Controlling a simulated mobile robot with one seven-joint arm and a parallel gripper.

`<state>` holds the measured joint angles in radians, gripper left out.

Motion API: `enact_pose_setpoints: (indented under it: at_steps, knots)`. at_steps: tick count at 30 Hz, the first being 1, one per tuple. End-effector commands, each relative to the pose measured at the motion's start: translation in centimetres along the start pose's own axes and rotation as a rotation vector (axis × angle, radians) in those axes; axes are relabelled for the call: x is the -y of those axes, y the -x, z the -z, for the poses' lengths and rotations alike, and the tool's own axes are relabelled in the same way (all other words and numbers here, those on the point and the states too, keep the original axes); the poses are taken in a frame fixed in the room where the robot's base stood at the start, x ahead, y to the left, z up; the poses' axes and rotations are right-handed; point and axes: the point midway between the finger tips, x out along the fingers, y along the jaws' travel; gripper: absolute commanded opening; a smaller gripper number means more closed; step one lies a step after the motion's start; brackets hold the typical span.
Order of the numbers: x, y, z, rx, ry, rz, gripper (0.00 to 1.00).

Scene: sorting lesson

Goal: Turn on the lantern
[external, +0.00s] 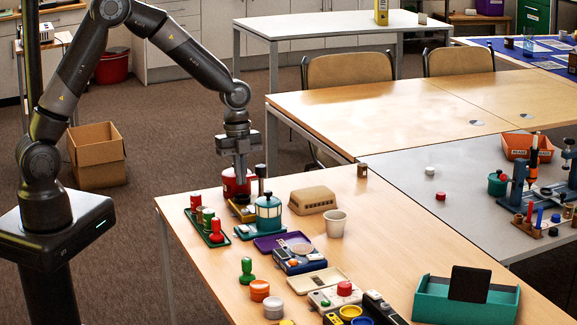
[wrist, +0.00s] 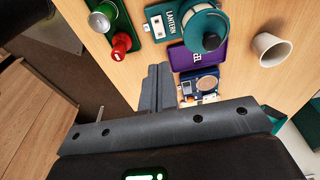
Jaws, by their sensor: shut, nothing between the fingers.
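The lantern (external: 268,214) is a teal unit with a round-topped, pale-windowed body on a flat teal base, standing near the left part of the wooden table. In the wrist view the lantern (wrist: 208,32) is at the top, cut by the frame edge. Its base carries the label LANTERN and a small pale panel with a dark part, perhaps a switch; its setting is not clear.
A green tray (external: 212,238) with stamps or pegs is left of the lantern. A purple tray (external: 270,241), a blue device (external: 299,260) and a white cup (external: 336,224) are close by. A beige box (external: 312,200) stands behind. The table's left edge is near.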

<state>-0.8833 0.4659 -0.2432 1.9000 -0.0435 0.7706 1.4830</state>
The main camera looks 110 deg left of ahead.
Motion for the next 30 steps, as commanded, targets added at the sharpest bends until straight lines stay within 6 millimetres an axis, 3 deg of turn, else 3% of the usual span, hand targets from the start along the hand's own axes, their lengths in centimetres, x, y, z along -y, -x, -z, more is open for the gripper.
enact_pose_setpoints:
  at_steps: [9, 15, 21, 30]
  knots:
    - [-0.1, -7.0, 0.0, 0.000, 0.001, -0.006, 0.00]
    - [-0.1, -10.3, 0.0, 0.000, 0.001, -0.004, 0.00]
    - [0.0, -11.7, 0.0, 0.000, 0.001, -0.002, 0.00]
    - [0.0, -11.8, 0.0, 0.000, 0.001, 0.000, 0.00]
